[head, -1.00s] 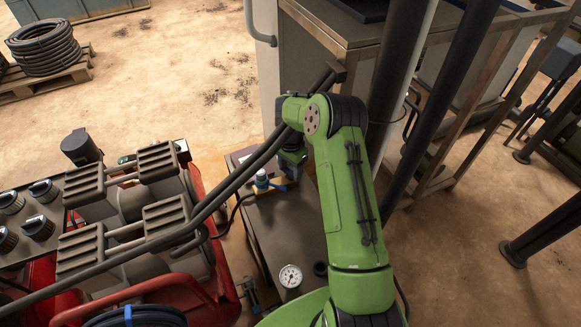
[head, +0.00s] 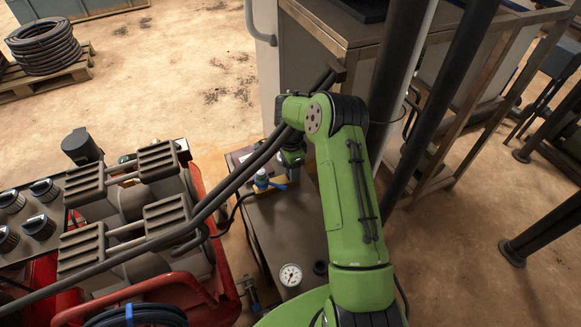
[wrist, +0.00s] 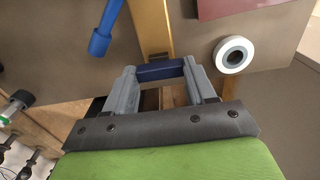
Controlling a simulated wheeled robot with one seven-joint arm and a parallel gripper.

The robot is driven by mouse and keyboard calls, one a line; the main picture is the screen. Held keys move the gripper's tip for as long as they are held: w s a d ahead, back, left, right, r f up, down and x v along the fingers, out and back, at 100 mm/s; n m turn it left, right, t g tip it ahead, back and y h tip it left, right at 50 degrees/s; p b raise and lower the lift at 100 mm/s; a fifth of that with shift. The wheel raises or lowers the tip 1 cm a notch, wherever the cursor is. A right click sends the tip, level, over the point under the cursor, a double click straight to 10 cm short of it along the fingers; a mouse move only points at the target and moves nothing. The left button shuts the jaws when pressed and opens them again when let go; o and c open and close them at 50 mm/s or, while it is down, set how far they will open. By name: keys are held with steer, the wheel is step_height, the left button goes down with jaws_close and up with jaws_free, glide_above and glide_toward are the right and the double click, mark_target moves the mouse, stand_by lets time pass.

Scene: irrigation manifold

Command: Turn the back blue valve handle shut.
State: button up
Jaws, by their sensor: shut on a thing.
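My gripper (wrist: 162,76) is shut on a dark blue valve handle (wrist: 160,71), which lies crosswise between the two grey fingertips. The handle sits over a brass pipe (wrist: 152,25) in the wrist view. A second, lighter blue handle (wrist: 104,32) stands apart at the upper left of that view. In the head view my gripper (head: 291,170) points down at the bench beyond a blue handle (head: 277,187). The gripped handle is hidden there behind my gripper and wrist.
A white ring-shaped part (wrist: 233,54) is right of the fingers in the wrist view. A pressure gauge (head: 290,275) sits on the grey bench (head: 290,225). Dark pipes (head: 240,175) cross close by my wrist. A red machine (head: 200,290) stands left, a tall cabinet (head: 290,80) behind.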

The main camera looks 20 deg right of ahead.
steer(key=o, duration=1)
steer(key=shift+o, duration=0.2)
step_height(320, 180, up, 12)
steer(key=p, duration=0.3)
steer(key=shift+p, duration=0.4)
